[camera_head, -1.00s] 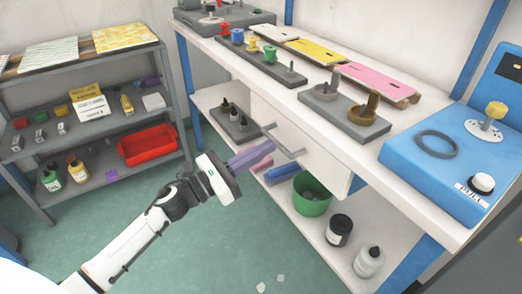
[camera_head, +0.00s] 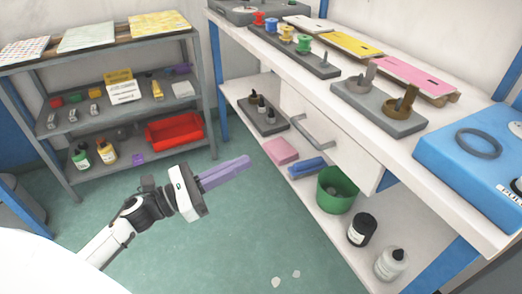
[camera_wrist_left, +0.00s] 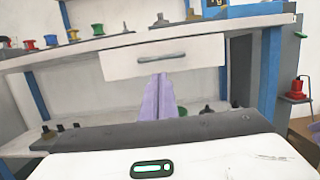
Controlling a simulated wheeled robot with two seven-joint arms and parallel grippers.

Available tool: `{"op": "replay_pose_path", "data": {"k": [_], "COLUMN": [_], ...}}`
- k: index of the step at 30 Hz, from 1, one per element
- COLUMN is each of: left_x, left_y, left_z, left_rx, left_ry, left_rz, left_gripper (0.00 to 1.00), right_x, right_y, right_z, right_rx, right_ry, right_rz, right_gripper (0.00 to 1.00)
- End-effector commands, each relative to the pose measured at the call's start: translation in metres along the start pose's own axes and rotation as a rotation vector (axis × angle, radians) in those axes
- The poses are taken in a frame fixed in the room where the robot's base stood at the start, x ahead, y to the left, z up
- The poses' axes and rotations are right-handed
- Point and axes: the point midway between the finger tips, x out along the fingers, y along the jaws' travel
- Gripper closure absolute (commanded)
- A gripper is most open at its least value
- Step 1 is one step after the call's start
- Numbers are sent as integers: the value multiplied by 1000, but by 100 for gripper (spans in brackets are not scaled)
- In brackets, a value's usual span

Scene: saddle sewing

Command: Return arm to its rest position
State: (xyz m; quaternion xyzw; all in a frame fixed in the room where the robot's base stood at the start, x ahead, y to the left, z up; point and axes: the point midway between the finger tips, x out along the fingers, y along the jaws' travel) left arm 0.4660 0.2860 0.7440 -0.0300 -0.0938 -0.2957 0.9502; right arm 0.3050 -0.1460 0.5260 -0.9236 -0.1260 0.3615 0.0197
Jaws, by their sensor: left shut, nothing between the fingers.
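My left gripper (camera_head: 245,163) reaches in from the lower left in the head view. Its purple fingers are closed together with nothing between them. It hangs over the green floor, left of the white workbench and apart from it. In the left wrist view the closed fingers (camera_wrist_left: 159,97) point at the white drawer (camera_wrist_left: 163,62) under the bench top.
The white workbench (camera_head: 318,75) carries thread spools, coloured boards and a blue machine (camera_head: 470,148). Its lower shelf holds a green bucket (camera_head: 335,190) and bottles. A grey shelf rack (camera_head: 105,108) with a red bin (camera_head: 174,131) stands left.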

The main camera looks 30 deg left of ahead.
Motion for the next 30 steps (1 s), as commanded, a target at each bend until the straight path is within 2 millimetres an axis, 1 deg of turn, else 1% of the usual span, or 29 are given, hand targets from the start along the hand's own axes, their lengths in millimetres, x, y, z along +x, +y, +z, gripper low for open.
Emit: {"op": "replay_pose_path", "data": {"k": [7, 8, 11, 14, 15, 17, 18, 20, 21, 23, 24, 26, 27, 29, 30], "left_x": [-3, -3, -3, -7, -10, -16, -21, -30, -37, -48, -54, -64, -71, -80, -86], "left_y": [0, -1, -3, -7, -10, -17, -24, -37, -49, -69, -84, -110, -127, -155, -175], "left_z": [0, -2, -10, -29, -40, -60, -74, -97, -112, -134, -147, -165, -175, -188, -195], "left_rx": [-20, -44, -233, -597, -778, -1066, -1259, -1546, -1730, -1994, -2156, -2381, -2518, -2704, -2818], "left_ry": [-1, -1, -6, -23, -35, -61, -81, -120, -149, -200, -236, -296, -341, -411, -461], "left_rz": [6, 14, 78, 203, 265, 368, 439, 550, 628, 748, 829, 957, 1044, 1180, 1279], "left_gripper": [100, 100, 100, 100, 100, 100, 100, 100, 100, 100, 100, 100, 100, 100, 100], "right_x": [0, 0, 1, 1, 1, 2, 2, 2, 2, 2, 2, 2, 2, 2, 2], "right_y": [0, 0, 1, 1, 1, 1, 2, 2, 2, 2, 2, 2, 2, 2, 2], "right_z": [-1, -1, -2, -2, -2, -1, 0, 0, 1, 1, 1, 1, 1, 1, 1], "right_rx": [-1, -2, -3, -4, -5, -5, -5, -5, -5, -5, -5, -6, -6, -6, -6], "right_ry": [2, 3, 4, 4, 3, 2, 1, -1, -2, -3, -3, -3, -3, -3, -3], "right_rz": [0, 0, 1, 1, 1, 1, 1, 1, 1, 2, 2, 2, 2, 2, 2], "right_gripper": [52, 52, 52, 52, 52, 52, 52, 52, 52, 52, 52, 52, 52, 52, 52]}}
